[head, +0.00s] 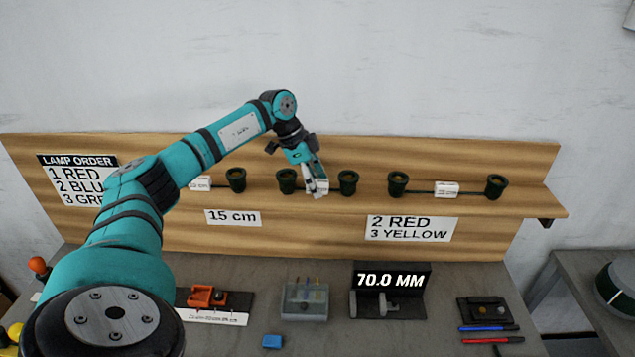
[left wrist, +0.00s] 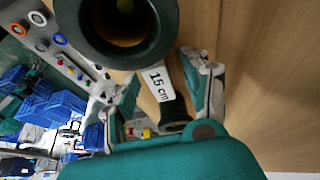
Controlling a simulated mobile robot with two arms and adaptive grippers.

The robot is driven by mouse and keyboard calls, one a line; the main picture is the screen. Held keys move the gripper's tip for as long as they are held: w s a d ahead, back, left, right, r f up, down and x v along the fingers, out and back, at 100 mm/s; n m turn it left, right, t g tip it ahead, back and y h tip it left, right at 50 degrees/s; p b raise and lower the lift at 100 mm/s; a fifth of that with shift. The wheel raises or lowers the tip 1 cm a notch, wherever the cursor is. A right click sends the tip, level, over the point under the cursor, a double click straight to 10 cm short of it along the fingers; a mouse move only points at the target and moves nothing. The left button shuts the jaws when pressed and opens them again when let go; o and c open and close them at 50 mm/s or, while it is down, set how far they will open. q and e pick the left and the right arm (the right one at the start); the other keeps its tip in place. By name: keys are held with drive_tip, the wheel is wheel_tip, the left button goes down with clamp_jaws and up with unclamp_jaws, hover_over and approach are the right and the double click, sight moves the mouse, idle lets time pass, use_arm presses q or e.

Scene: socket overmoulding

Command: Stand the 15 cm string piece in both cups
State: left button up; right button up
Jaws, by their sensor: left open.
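The 15 cm string piece is on the wooden shelf. It has two dark green sockets, the left one (head: 287,180) and the right one (head: 348,181), with a white tag between them. In the left wrist view one socket (left wrist: 165,30) is large and near, and the "15 cm" tag (left wrist: 158,84) shows between my fingers. My left gripper (head: 316,186) is open at the tag, and its fingers (left wrist: 163,78) are on either side of it. Contact cannot be told. I cannot tell which bench items are the two cups. My right gripper is not in view.
Other string pieces flank it on the shelf (head: 545,208), with sockets at left (head: 237,175) and right (head: 397,182). The bench below holds an orange fixture (head: 203,295), a grey block (head: 305,302), a gauge display (head: 390,281), a dark tray (head: 485,310) and pens.

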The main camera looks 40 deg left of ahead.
use_arm(q)
clamp_jaws()
idle(0.3)
